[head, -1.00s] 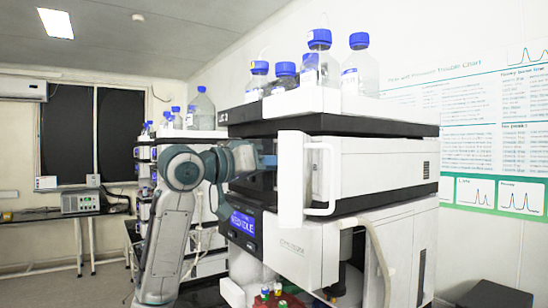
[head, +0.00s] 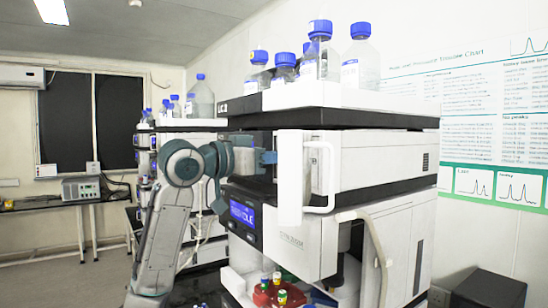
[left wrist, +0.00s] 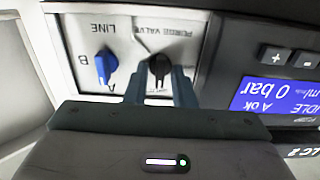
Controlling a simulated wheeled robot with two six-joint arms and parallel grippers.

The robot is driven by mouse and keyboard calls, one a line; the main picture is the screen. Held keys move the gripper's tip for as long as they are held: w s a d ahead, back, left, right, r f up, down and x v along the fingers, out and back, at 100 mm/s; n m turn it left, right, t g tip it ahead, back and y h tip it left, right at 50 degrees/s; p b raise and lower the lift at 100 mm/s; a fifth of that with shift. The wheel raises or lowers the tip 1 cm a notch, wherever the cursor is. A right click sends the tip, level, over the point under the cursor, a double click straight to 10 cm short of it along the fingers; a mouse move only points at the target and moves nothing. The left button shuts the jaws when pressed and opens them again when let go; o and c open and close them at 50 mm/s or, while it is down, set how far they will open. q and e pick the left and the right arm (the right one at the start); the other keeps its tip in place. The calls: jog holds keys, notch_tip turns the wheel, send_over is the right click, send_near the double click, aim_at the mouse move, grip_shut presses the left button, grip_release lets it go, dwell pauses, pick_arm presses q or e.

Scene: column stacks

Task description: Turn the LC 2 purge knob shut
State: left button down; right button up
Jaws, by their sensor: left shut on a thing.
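The LC 2 stack (head: 375,165) stands in the middle of the head view. Its pump panel shows upside down in the left wrist view. The black purge valve knob (left wrist: 160,66) sits on a light plate under the label PURGE VALVE. My left gripper (left wrist: 158,86) has one finger on each side of the knob and is shut on it. In the head view my left gripper (head: 267,158) reaches behind the open white door (head: 290,185), and the knob is hidden there. My right gripper is in neither view.
A blue knob (left wrist: 106,66) marked B, by the word LINE, sits beside the purge knob. A lit blue display (left wrist: 275,98) reads 0 bar. Blue-capped bottles (head: 320,55) stand on top of the stack. Red, green and yellow caps (head: 275,290) show low in front.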

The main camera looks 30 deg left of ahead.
pick_arm(q)
jog(key=shift+f, duration=0.1)
jog(key=c, duration=1.5)
grip_release()
jog(key=shift+c, duration=0.2)
jog(key=shift+s+a+b, duration=0.25)
jog(key=shift+s+b, duration=0.15)
jog(key=shift+s, duration=0.05)
jog(key=b+v, duration=0.4)
jog(key=v, duration=0.6)
jog(key=shift+b, duration=0.4)
